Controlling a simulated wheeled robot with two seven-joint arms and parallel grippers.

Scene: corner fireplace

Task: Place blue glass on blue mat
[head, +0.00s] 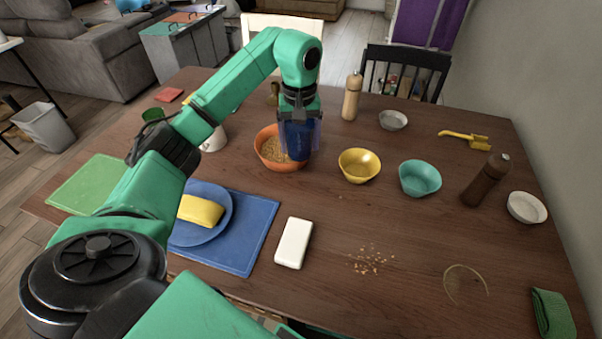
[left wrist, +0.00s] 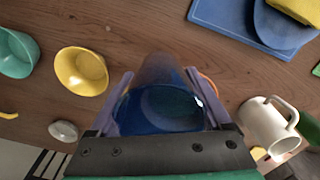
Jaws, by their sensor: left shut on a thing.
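The blue glass (left wrist: 160,105) is between the fingers of my left gripper (left wrist: 163,95), which is shut on it. In the head view the blue glass (head: 299,140) hangs below my left gripper (head: 300,128), in front of the right side of the orange bowl. Whether it touches the bowl or the table is hard to tell. The blue mat (head: 262,222) lies flat at the front left of the table. A blue plate (head: 222,232) with a yellow block (head: 200,210) covers much of its left part. My right gripper is not in view.
An orange bowl (head: 266,159) of grains, a yellow bowl (head: 359,166) and a teal bowl (head: 420,178) stand mid-table. A white block (head: 293,243) lies right of the blue mat, near scattered crumbs (head: 371,260). A white mug (head: 213,141) stands left of the orange bowl.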

